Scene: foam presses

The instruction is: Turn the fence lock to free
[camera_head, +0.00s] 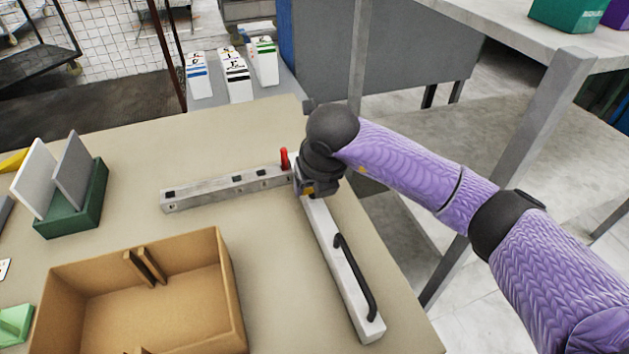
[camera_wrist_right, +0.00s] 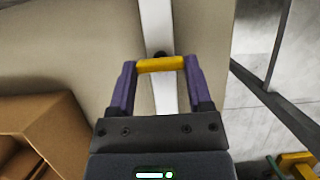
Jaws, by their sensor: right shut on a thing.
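The fence is a long white bar (camera_head: 345,283) with a black handle (camera_head: 355,277), along the right side of the table. At its far end my right gripper (camera_head: 317,188) points down, close over the bar. In the right wrist view its purple fingers (camera_wrist_right: 160,68) are shut on a yellow bar-shaped piece (camera_wrist_right: 160,65), apparently the fence lock, lying crosswise over the white bar (camera_wrist_right: 156,22). A bit of the yellow piece also shows in the head view (camera_head: 308,191). A small dark round part (camera_wrist_right: 160,53) sits just beyond it. My left gripper is out of view.
A grey rail (camera_head: 225,188) with black squares meets the fence's far end, where a red upright piece (camera_head: 284,158) stands. A cardboard box (camera_head: 180,300) and a green holder with panels (camera_head: 85,205) stand left. The table's right edge is close to the fence.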

